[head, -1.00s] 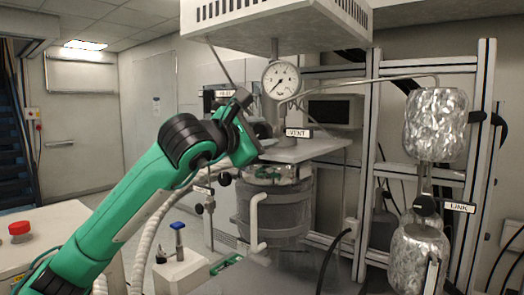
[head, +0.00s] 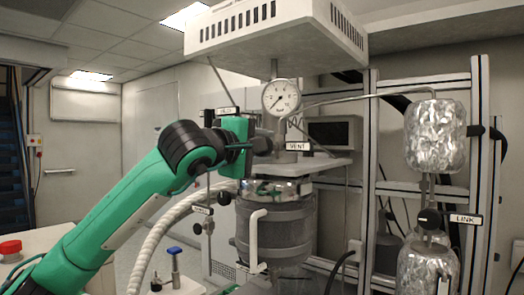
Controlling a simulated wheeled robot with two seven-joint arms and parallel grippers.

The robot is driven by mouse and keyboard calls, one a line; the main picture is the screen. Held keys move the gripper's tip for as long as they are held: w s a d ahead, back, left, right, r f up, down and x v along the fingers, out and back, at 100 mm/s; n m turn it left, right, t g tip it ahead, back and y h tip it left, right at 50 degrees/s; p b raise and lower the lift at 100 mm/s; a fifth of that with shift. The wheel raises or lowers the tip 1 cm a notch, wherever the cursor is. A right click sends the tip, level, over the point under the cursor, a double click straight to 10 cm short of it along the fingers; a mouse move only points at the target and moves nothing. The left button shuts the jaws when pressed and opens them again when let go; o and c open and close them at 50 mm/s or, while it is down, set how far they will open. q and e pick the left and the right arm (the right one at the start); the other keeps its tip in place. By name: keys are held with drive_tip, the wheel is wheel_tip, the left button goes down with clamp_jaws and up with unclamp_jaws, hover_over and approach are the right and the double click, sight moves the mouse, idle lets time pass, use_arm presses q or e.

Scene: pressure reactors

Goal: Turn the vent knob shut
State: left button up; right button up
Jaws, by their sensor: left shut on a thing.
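The vent knob (head: 263,146) is a small dark knob just left of the white VENT label (head: 298,146), under the round pressure gauge (head: 281,97). It sits above the reactor's lid plate and is partly hidden by my gripper. My left gripper (head: 257,146) comes in from the left on the green arm and is shut on the vent knob. The fingertips are small and dark here, so their exact contact is hard to see. My right gripper is not in view.
The reactor vessel (head: 283,225) stands below the plate. A white hood (head: 280,38) hangs above. A thin pipe runs right to foil-wrapped vessels (head: 435,136) by the LINK knob (head: 429,219). A blue-topped valve (head: 174,251) and a red button (head: 10,247) are low left.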

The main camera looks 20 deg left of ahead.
use_arm(q)
drive_tip(key=shift+m, duration=0.4)
drive_tip(key=shift+f, duration=0.1)
drive_tip(key=o, duration=1)
drive_tip(key=shift+c, duration=0.2)
drive_tip(key=shift+s, duration=0.1)
